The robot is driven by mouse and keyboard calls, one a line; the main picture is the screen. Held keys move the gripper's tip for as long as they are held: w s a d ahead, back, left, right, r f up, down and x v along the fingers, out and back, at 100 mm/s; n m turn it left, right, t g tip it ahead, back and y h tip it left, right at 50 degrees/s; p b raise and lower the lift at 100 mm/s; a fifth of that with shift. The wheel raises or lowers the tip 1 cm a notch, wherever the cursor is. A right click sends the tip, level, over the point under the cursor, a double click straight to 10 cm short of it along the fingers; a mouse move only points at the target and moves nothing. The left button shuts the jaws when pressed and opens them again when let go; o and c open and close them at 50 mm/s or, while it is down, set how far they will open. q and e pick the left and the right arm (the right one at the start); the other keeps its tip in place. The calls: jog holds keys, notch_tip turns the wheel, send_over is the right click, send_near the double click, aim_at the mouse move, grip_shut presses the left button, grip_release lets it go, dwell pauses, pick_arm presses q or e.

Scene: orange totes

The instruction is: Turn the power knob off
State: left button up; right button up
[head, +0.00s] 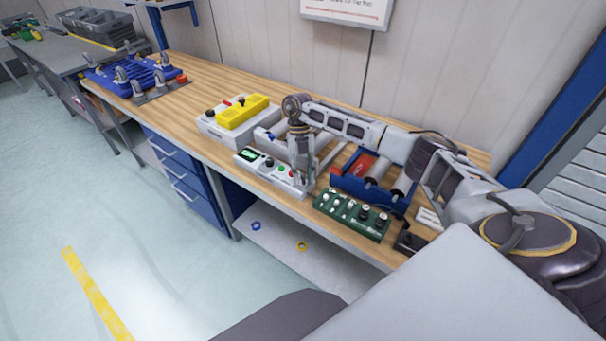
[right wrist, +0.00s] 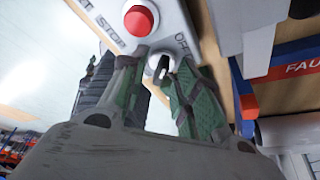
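A pale control box (head: 268,171) lies along the front edge of the wooden bench, with a small green screen and several buttons and knobs on top. My right gripper (head: 304,186) points down at its right end. In the right wrist view a small pale knob (right wrist: 160,64) sits beside the letters OFF, with a red button (right wrist: 139,20) and the word STOP next to it. The two green-padded fingers of my right gripper (right wrist: 161,72) stand close on either side of this knob. I cannot tell whether they press on it, and they partly hide it. My left gripper is out of view.
A dark green box with several knobs (head: 351,215) sits just right of the control box. A blue rack (head: 370,191) stands behind it. A white box with a yellow top (head: 242,113) is further left. The bench between there and the blue fixture (head: 134,77) is largely clear.

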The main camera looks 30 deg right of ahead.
jog(key=v, duration=1.2)
dwell(0.4)
jog(key=shift+w, duration=0.1)
jog(key=shift+f, duration=0.1)
dwell(0.4)
